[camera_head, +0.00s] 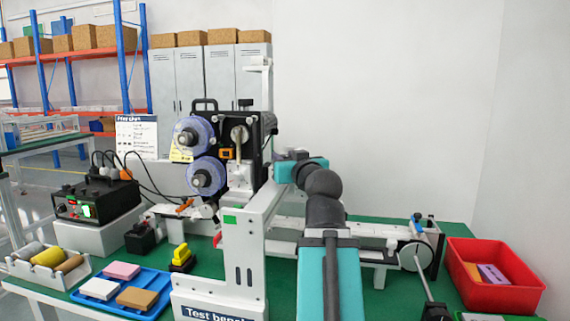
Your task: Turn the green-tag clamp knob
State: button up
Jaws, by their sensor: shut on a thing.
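A green tag (230,219) sits on the upper front of a white upright bracket (245,260) at the middle of the bench. No knob shows clearly beside the tag. A small red part (217,239) sticks out at the bracket's left edge. My teal and dark grey arm rises from the bottom edge, and its wrist is just behind and to the right of the bracket top. My gripper's fingers are hidden, so what they touch does not show. The black coder unit with two purple-blue film reels (193,134) stands behind the bracket.
A black control box (95,200) with cables stands at left. A blue tray (122,293) with blocks and a yellow-and-black stamp-like item (181,257) are at front left. A conveyor (378,232) runs right, towards a red bin (493,274). Some green bench top is bare.

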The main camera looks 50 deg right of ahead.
jog(key=shift+f+m+g+h+b, duration=0.1)
jog(key=shift+m+g+h+b, duration=0.5)
jog(key=shift+m+g+h, duration=0.5)
jog(key=o, duration=1)
jog(key=shift+t, duration=0.3)
jog(key=shift+o, duration=0.2)
jog(key=shift+s+a, duration=0.1)
jog(key=shift+a, duration=0.05)
